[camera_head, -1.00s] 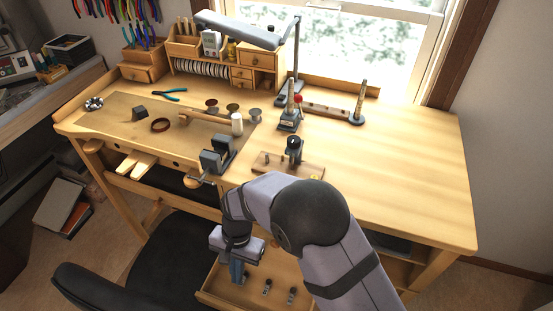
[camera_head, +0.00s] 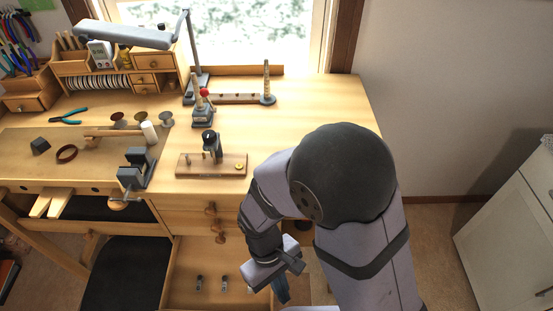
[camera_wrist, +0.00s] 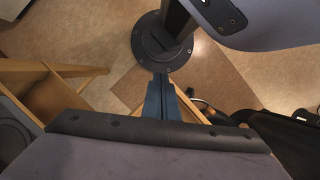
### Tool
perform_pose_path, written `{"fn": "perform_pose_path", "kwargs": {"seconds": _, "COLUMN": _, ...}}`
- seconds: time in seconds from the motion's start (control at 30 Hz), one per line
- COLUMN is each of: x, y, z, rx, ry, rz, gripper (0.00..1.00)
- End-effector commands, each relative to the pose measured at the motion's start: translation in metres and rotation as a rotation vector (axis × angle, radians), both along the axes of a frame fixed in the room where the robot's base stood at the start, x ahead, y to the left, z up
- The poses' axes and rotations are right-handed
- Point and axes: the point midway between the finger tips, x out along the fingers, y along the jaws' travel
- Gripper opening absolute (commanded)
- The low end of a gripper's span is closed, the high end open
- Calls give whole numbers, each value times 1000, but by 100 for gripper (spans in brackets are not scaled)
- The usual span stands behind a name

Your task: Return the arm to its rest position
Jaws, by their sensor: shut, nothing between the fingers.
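My gripper (camera_head: 281,290) hangs at the lower middle of the head view, to the right of the open drawer's small items, in front of the bench. In the wrist view the gripper (camera_wrist: 160,90) points down over the floor, its two blue fingers together with nothing between them. My arm is folded, with the dark round elbow at the right of the head view.
An open drawer (camera_head: 178,270) with several small items stands out below the bench top (camera_head: 300,120). A black chair (camera_head: 120,275) is at lower left. A wooden stand (camera_head: 190,170) sits near the front edge. A white cabinet (camera_head: 510,225) is at far right.

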Motion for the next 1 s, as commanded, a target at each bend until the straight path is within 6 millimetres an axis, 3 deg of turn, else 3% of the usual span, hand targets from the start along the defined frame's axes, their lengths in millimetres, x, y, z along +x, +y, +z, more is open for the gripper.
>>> {"fn": "perform_pose_path", "kwargs": {"seconds": 0.03, "x": 3, "y": -18, "z": 15, "rx": 12, "ry": -22, "rz": -65, "gripper": 0}}
{"fn": "perform_pose_path", "kwargs": {"seconds": 0.2, "x": 14, "y": -65, "z": 51, "rx": 53, "ry": -110, "rz": -280, "gripper": 0}}
{"fn": "perform_pose_path", "kwargs": {"seconds": 0.4, "x": 51, "y": -103, "z": 90, "rx": 107, "ry": -269, "rz": -515, "gripper": 0}}
{"fn": "perform_pose_path", "kwargs": {"seconds": 0.5, "x": 60, "y": -118, "z": 100, "rx": 113, "ry": -313, "rz": -592, "gripper": 0}}
{"fn": "perform_pose_path", "kwargs": {"seconds": 0.7, "x": 62, "y": -134, "z": 104, "rx": 105, "ry": -328, "rz": -665, "gripper": 0}}
{"fn": "perform_pose_path", "kwargs": {"seconds": 1.0, "x": 62, "y": -136, "z": 101, "rx": 104, "ry": -327, "rz": -671, "gripper": 0}}
